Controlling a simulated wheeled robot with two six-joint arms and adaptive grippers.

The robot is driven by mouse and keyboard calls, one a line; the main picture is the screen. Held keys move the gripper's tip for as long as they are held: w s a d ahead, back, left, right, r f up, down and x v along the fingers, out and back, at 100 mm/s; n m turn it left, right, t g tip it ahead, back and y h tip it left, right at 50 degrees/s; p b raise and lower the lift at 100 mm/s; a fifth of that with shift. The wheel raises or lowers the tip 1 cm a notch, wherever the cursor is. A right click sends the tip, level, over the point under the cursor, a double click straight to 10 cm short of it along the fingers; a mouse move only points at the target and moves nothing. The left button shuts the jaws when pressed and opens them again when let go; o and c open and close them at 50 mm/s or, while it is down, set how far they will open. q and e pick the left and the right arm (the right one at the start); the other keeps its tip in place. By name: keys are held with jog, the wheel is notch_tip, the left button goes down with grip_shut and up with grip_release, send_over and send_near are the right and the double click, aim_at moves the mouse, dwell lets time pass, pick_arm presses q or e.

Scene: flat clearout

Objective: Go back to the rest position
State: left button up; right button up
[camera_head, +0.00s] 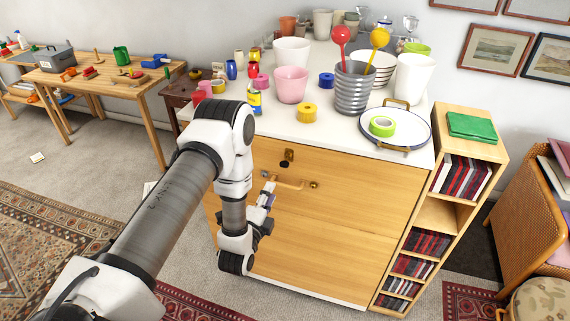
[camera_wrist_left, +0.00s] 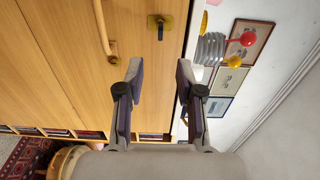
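My left gripper (camera_head: 270,188) is in front of the wooden cabinet front (camera_head: 345,215), by the left end of its bar handle (camera_head: 290,184). In the left wrist view its two fingers (camera_wrist_left: 159,72) are apart with nothing between them. The handle (camera_wrist_left: 103,28) lies to the left of the fingers there, and a brass lock plate (camera_wrist_left: 160,20) with a dark piece on it is beyond the gap. The lock plate also shows above the handle in the head view (camera_head: 288,155). The cabinet front looks closed. My right gripper is in neither view.
The white cabinet top holds a pink pot (camera_head: 291,85), a ribbed grey pot (camera_head: 352,90), and a round tray (camera_head: 412,136) with green tape (camera_head: 382,126). A narrow bookshelf (camera_head: 460,160) adjoins on the right. A wooden workbench (camera_head: 130,88) stands back left.

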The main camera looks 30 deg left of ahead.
pick_arm(q)
jog(key=shift+f, duration=0.1)
jog(key=s+d+f+n+g+h+b, duration=0.2)
jog(key=s+d+f+g+b, duration=0.3)
jog(key=f, duration=0.5)
jog(key=s+d+f+n+g+h+b, duration=0.25)
jog(key=s+d+f+b, duration=0.3)
jog(key=f, duration=0.55)
jog(key=s+d+f+n+g, duration=0.1)
jog(key=s+n+g, duration=0.4)
jog(key=s, duration=0.4)
jog(key=s+f+n+g, duration=0.2)
jog(key=s+n+g, duration=0.3)
jog(key=s, duration=0.5)
jog(key=shift+d+f+n+p, duration=0.25)
jog(key=shift+d+n+p, duration=0.15)
jog(key=shift+n, duration=0.25)
jog(key=shift+a, duration=0.1)
